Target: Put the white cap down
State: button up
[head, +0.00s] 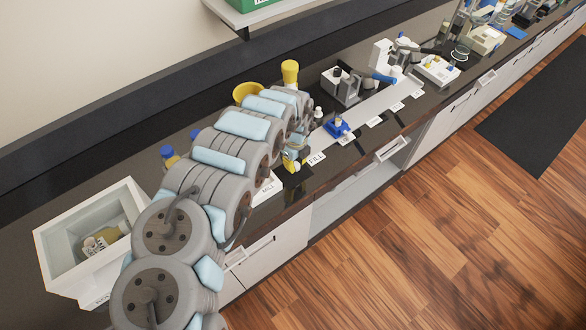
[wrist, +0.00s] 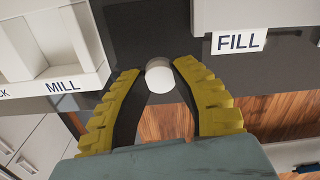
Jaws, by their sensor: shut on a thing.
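The white cap (wrist: 159,77) is between the tips of my gripper (wrist: 158,68) in the wrist view. The yellow ribbed fingers are shut on it from both sides. It is held over the dark counter strip between the MILL label (wrist: 63,85) and the FILL label (wrist: 238,41). The gap between the cap and the counter is hard to judge. In the head view my gripper (head: 293,162) is near the counter's front edge, just left of the FILL label (head: 316,158). I cannot make out the cap there.
A blue fixture (head: 338,127) stands on the white strip right of my gripper. Bench devices (head: 345,85) stand farther along. A white bin (head: 62,240) with a labelled bottle (head: 100,240) is at the left. My arm covers much of the counter. The wooden floor lies beyond the front edge.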

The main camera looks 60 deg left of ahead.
jog(key=shift+s+a+f, duration=0.1)
jog(key=shift+a+f, duration=0.25)
jog(key=shift+f, duration=0.1)
jog(key=shift+a+f, duration=0.1)
jog(key=shift+s+a+f, duration=0.1)
jog(key=shift+a+f, duration=0.05)
jog(key=shift+a, duration=0.05)
jog(key=shift+d+f, duration=0.1)
jog(key=shift+f, duration=1.4)
jog(key=shift+f, duration=0.1)
jog(key=o, duration=0.3)
jog(key=shift+f+b, duration=0.1)
jog(key=shift+b, duration=0.2)
jog(key=shift+o, duration=0.6)
